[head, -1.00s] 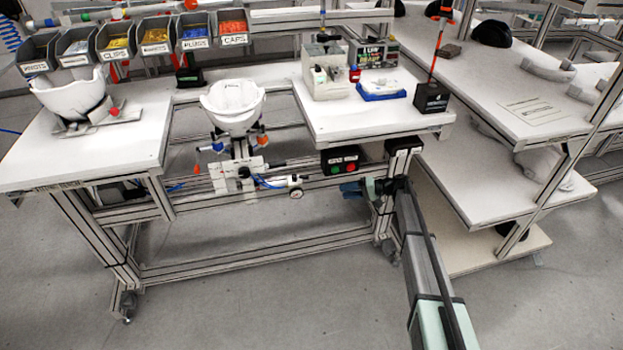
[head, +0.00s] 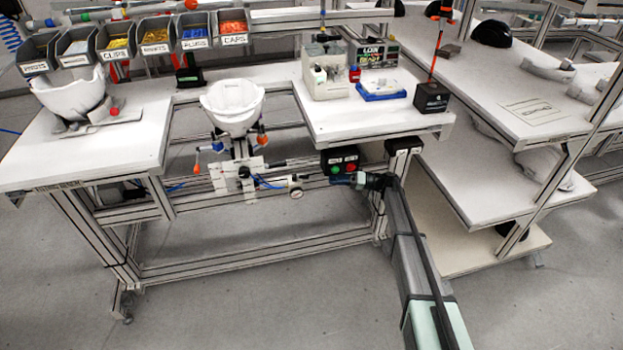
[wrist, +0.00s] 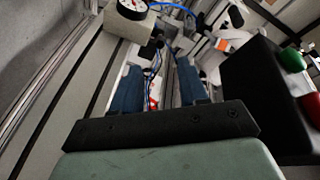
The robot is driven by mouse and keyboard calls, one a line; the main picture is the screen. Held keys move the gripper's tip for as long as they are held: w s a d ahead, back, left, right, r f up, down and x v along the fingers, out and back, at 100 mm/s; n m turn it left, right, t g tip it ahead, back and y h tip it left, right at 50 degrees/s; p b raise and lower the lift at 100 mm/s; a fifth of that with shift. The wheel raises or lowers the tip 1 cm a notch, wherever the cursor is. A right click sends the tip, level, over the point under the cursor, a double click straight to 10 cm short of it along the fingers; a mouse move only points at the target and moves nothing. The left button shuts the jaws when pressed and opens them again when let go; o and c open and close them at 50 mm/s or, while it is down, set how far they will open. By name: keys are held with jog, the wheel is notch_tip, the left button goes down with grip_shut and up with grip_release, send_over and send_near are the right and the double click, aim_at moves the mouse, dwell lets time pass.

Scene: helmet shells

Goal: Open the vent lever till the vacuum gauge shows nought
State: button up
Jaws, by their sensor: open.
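My gripper (head: 345,179) is to the right of the gauge in the head view. In the wrist view its two blue fingers (wrist: 158,66) stand apart. A small red part (wrist: 153,102) shows in the gap, beyond the fingers. I cannot tell whether it is the vent lever. No contact is visible.
A black box (head: 340,160) with green and red buttons sits just above my gripper; it fills the right of the wrist view (wrist: 255,85). A white helmet shell (head: 232,108) sits in the fixture above. Bench rails and blue hoses (wrist: 175,6) run close by.

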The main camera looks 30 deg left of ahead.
aim_at(302, 177)
jog(key=x, duration=0.9)
jog(key=shift+s+a, duration=0.15)
jog(key=shift+a, duration=0.1)
jog(key=shift+c, duration=0.4)
grip_shut()
